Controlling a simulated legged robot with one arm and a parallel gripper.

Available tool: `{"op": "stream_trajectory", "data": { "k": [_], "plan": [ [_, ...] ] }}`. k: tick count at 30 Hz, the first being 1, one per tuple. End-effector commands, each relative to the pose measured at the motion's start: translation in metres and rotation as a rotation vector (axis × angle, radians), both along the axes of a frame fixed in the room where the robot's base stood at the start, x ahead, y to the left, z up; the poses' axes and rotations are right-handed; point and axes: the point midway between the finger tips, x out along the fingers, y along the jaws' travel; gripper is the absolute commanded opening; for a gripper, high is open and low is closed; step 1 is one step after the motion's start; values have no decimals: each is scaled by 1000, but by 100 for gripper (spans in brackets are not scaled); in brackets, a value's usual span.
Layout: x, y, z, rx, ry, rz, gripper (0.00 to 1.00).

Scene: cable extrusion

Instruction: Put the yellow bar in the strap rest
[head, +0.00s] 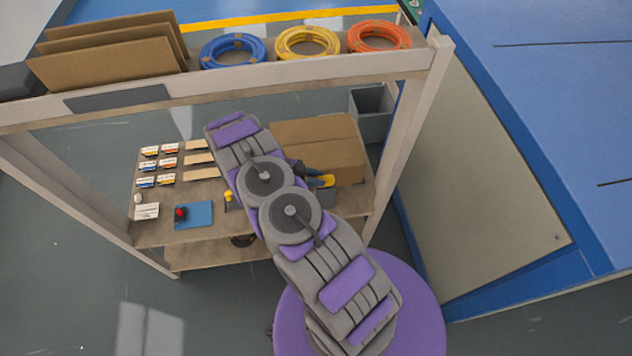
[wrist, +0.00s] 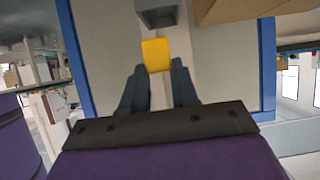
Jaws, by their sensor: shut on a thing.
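My gripper (wrist: 157,74) is shut on the yellow bar (wrist: 156,54). The bar sticks out beyond the two dark fingertips in the wrist view. In the head view my gripper (head: 316,179) shows just right of my arm, in front of a cardboard box, with the yellow bar (head: 326,181) at its tip. The bar appears held above the bench. I cannot tell which thing is the strap rest; my arm hides part of the bench.
The workbench (head: 150,238) carries a cardboard box (head: 340,145), small labelled boxes, wooden strips, a blue mat (head: 193,215) and a small yellow item (head: 228,197). A shelf (head: 300,72) with coiled cables spans above. A grey bin (head: 371,125) stands behind, right. Posts flank the bench.

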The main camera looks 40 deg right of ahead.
Motion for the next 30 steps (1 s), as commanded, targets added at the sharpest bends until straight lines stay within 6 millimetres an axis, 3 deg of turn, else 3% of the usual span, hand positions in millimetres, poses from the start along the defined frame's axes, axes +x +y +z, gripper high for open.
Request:
{"op": "stream_trajectory", "data": {
  "k": [5, 13, 23, 24, 30],
  "plan": [
    [7, -8, -1, -1, -4, -2, 0],
    [6, -7, -36, -1, 0, -1, 0],
    [7, -7, -38, 0, -1, 0, 0],
    [7, -7, -39, 0, -1, 0, 30],
    [7, -7, -38, 0, -1, 0, 49]
  ]
}}
